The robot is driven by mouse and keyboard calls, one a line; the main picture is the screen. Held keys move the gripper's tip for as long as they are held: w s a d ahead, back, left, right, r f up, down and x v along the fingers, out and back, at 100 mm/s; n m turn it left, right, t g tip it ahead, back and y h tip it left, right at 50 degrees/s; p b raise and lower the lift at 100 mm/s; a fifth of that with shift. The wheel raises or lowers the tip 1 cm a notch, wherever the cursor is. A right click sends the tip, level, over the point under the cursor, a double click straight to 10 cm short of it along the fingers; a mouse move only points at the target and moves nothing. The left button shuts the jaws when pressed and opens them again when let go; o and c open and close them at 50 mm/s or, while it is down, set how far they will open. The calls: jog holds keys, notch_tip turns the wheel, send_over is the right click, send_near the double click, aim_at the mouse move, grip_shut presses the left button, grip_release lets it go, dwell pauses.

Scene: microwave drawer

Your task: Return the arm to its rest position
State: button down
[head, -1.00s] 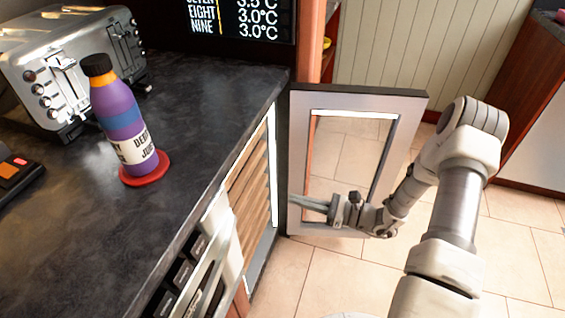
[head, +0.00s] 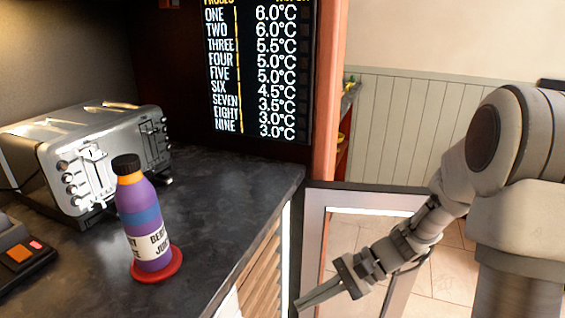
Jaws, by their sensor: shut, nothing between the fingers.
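My gripper (head: 312,300) is shut and empty at the lower middle of the head view. It points down and left, in front of the open microwave door (head: 314,225). I cannot tell whether it touches the door. The door has a pale frame, a dark top edge and a see-through window, and it stands swung out beside the counter. My arm comes in from the right edge, bent at the elbow.
A purple juice bottle (head: 143,222) stands on a red coaster (head: 170,271) on the dark counter (head: 225,190). A chrome toaster (head: 95,160) is behind it. A temperature board (head: 258,70) hangs at the back. Tiled floor (head: 450,275) shows on the right.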

jog(key=s+d+r+n+t+h, duration=0.4)
jog(key=s+r+n+h, duration=0.15)
jog(key=r, duration=0.25)
jog(key=s+d+r+n+t+h, duration=0.3)
jog(key=s+d+r+n+h, duration=0.25)
jog(key=r, duration=0.25)
notch_tip(320, 180, up, 19)
jog(key=p, duration=1.9)
jog(key=shift+s+a+r+m+p, duration=0.15)
jog(key=shift+a+m+p, duration=0.2)
jog(key=shift+m+p, duration=0.05)
jog(key=shift+a, duration=0.1)
